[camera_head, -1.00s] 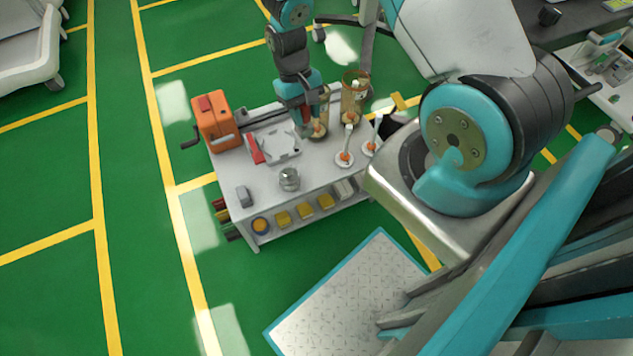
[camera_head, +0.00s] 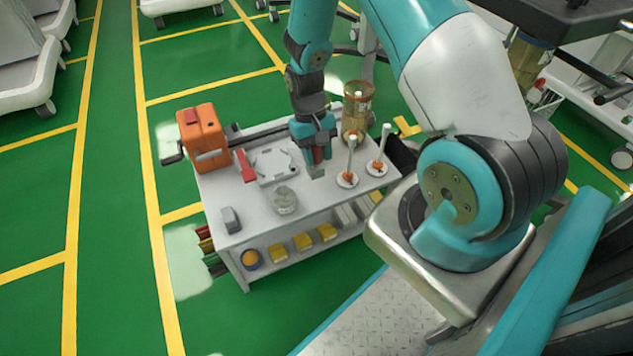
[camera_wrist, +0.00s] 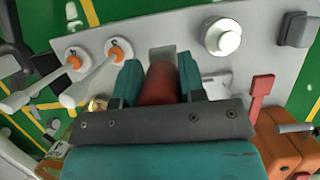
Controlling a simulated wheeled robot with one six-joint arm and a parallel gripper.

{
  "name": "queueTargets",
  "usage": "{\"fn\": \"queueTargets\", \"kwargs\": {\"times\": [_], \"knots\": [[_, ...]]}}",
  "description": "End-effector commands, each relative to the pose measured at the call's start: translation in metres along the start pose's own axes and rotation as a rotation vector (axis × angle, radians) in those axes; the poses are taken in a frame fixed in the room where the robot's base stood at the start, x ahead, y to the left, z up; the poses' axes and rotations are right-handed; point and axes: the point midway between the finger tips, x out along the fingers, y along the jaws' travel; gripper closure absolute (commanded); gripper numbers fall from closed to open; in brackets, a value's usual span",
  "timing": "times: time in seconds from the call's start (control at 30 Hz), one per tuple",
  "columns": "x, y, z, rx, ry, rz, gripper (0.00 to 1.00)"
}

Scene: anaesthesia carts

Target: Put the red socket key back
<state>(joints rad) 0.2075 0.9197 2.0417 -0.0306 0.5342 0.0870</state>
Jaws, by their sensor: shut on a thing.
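My gripper (camera_head: 317,160) is shut on the red socket key (camera_wrist: 160,84), above the right middle part of the pale cart top (camera_head: 325,197). The key's red shaft stands between the teal fingers, and a grey end (camera_head: 317,172) shows below them. In the wrist view a grey square part (camera_wrist: 162,52) shows beyond the red shaft. I cannot tell whether the key touches the cart top. The fingers hide part of the key. No empty holder for the key can be made out.
Two white sticks with orange collars (camera_head: 347,179) (camera_head: 377,168) and an amber cylinder (camera_head: 357,105) stand right of the gripper. A silver round piece (camera_head: 284,200), a grey block (camera_head: 231,220), a white plate (camera_head: 272,164) and an orange unit (camera_head: 203,138) lie leftward.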

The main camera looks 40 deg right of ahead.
Motion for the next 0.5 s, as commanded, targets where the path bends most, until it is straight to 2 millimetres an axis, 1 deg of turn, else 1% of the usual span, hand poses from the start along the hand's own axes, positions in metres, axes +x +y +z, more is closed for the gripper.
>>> {"fn": "queueTargets", "kwargs": {"times": [0.03,0.1,0.2,0.37,0.5], "knots": [[0.016,0.000,-0.005,0.000,-0.003,0.000,1.00],[0.027,0.000,-0.010,0.000,-0.002,0.000,1.00],[0.036,0.000,-0.014,0.000,0.001,0.000,1.00],[0.046,0.000,-0.017,0.000,-0.001,0.000,1.00],[0.067,0.000,-0.025,0.000,-0.001,0.000,1.00]]}}
